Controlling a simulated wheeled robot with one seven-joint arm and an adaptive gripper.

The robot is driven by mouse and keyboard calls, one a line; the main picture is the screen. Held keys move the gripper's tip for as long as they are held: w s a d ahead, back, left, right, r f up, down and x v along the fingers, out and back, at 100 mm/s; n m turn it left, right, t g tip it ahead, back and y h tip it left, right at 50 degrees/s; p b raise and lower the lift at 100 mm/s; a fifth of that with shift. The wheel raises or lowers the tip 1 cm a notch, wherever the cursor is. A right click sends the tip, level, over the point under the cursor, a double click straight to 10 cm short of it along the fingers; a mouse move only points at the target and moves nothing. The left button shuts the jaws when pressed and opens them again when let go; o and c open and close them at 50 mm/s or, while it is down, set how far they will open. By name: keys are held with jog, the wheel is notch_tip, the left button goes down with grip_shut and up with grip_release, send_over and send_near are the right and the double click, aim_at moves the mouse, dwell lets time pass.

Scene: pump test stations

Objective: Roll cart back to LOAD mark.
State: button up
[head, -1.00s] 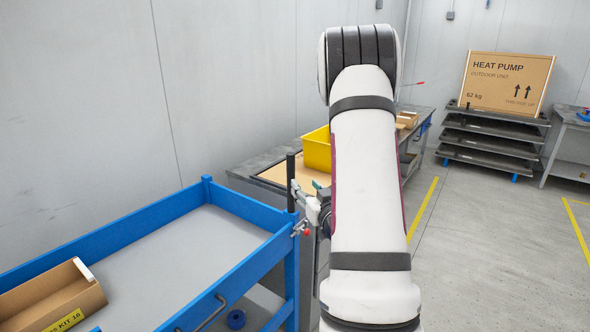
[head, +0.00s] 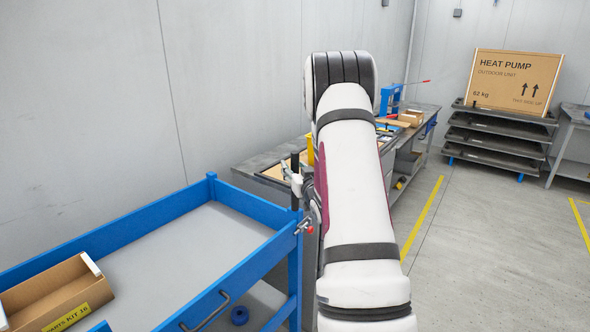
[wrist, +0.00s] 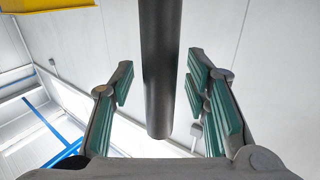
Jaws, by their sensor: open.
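The cart (head: 226,226) is blue-framed with a grey deck and stands at the lower left of the head view. A dark upright post (head: 295,170) rises at its right corner. In the wrist view a dark round bar (wrist: 161,60), which looks like this post, lies between my fingers. My gripper (wrist: 160,88) is open, its green pads on both sides of the bar with gaps showing. In the head view my gripper (head: 296,181) is beside the post, partly hidden by my arm. No LOAD mark is readable.
An open cardboard box (head: 58,294) labelled as a parts kit sits on the cart. A workbench (head: 262,172) with a blue press (head: 391,98) stands behind. A heat pump carton (head: 514,80) tops a dark rack. Yellow lines (head: 423,222) mark the clear floor at right.

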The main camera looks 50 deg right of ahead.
grip_shut()
jog(key=d, duration=0.5)
jog(key=shift+w+b, duration=0.15)
jog(key=shift+b, duration=0.25)
grip_release()
jog(key=v, duration=1.2)
